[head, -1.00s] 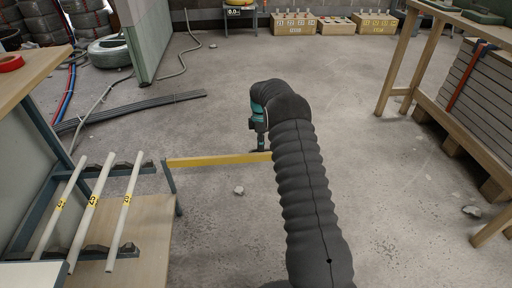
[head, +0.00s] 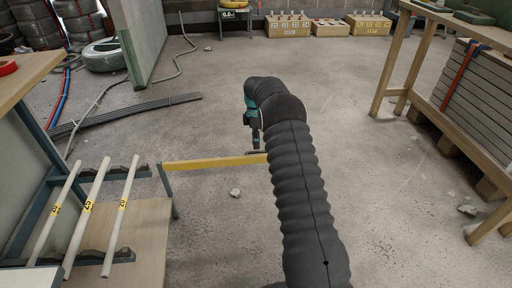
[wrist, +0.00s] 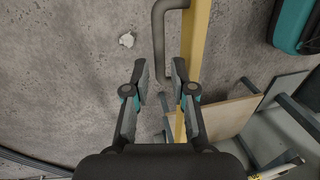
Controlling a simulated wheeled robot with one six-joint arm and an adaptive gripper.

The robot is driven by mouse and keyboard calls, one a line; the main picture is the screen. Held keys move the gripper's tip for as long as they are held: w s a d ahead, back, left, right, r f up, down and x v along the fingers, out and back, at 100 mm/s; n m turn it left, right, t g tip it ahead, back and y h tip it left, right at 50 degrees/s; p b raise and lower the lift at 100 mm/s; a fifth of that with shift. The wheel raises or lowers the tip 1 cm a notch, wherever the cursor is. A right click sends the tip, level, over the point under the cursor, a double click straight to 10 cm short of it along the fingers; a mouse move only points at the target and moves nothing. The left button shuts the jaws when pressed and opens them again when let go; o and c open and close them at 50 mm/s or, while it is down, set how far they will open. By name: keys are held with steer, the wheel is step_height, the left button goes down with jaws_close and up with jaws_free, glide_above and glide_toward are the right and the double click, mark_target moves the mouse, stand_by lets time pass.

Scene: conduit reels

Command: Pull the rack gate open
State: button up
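The rack gate (head: 212,163) is a yellow bar that juts out to the right from a grey post of the rack (head: 168,190). In the wrist view the yellow bar (wrist: 196,45) runs up the picture, with a dark U-shaped handle (wrist: 158,38) on its left side. My gripper (wrist: 160,70) is open; its two fingers stand apart around the handle's near end, with a gap visible on each side. In the head view my gripper (head: 256,146) is at the bar's right end, partly hidden by my arm, and the handle is hard to make out.
White conduits (head: 88,215) with yellow labels lie on the rack. Dark rods (head: 130,112) lie on the floor behind it. A wooden workbench (head: 455,130) stands at right. The floor around the gate is clear except for a small stone (head: 235,193).

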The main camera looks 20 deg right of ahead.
step_height(320, 180, up, 9)
steer(key=w, duration=0.1)
steer(key=shift+w, duration=0.4)
steer(key=s+f+m, duration=0.1)
steer(key=m, duration=0.1)
steer(key=s+f+m, duration=0.1)
steer(key=f+m, duration=0.1)
steer(key=m, duration=0.1)
steer(key=s+f+m, duration=0.1)
steer(key=f+m, duration=0.1)
steer(key=m, duration=0.1)
steer(key=shift+s+a, duration=0.15)
steer(key=s+a+r+m+t+p, duration=0.1)
steer(key=s+a+r+m+t, duration=0.1)
steer(key=s+r, duration=0.6)
steer(key=s+a+r+m+t, duration=0.2)
steer(key=s+r, duration=0.7)
steer(key=s, duration=1.2)
steer(key=s+a+r+m+t+p, duration=0.1)
steer(key=s+a+r+m+t, duration=0.1)
steer(key=s+r, duration=0.6)
steer(key=s+m+t, duration=0.1)
steer(key=s+m, duration=0.1)
steer(key=s, duration=0.5)
steer(key=shift+s+a+r+t+p, duration=0.2)
steer(key=shift+s+r+t+p, duration=0.1)
steer(key=shift+s+r+t, duration=0.1)
